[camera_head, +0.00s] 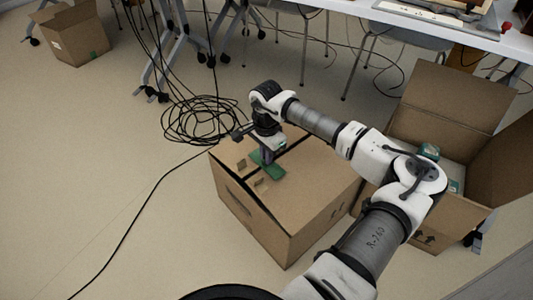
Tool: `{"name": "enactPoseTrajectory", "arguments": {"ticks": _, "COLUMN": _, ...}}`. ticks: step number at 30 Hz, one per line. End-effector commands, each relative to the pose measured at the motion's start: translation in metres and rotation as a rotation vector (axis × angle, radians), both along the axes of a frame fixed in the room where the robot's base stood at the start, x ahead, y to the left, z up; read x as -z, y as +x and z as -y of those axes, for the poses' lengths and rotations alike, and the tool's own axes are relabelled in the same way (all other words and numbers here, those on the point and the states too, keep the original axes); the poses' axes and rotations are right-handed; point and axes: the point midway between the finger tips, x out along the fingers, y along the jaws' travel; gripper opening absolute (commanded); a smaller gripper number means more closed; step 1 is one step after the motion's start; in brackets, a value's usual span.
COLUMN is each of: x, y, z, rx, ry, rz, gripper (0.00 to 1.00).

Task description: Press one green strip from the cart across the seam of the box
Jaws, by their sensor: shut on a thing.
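A closed brown cardboard box (318,196) stands on the floor in the middle of the view, with a dark seam across its top. My gripper (267,160) points down over the left part of the box top, by the seam. It is shut on a green strip (270,170), which lies at or just above the cardboard near the seam. I cannot tell whether the strip touches the box. My gripper hides part of the strip and of the seam. I cannot make out the cart in this view.
An open cardboard box (445,105) stands close on the right, behind my arm. Coiled black cables (205,120) lie on the floor behind the box. Another box (75,35) stands far left. A white table (440,25) and chairs are at the back. The floor at left is mostly clear.

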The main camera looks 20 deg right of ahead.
Motion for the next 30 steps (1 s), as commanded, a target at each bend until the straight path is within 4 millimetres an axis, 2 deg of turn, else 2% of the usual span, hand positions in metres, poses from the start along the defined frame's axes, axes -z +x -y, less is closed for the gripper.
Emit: {"name": "enactPoseTrajectory", "arguments": {"ticks": 30, "x": 0.032, "y": 0.000, "z": 0.000, "rx": 0.000, "ry": 0.000, "rz": -0.001, "gripper": 0.00}}
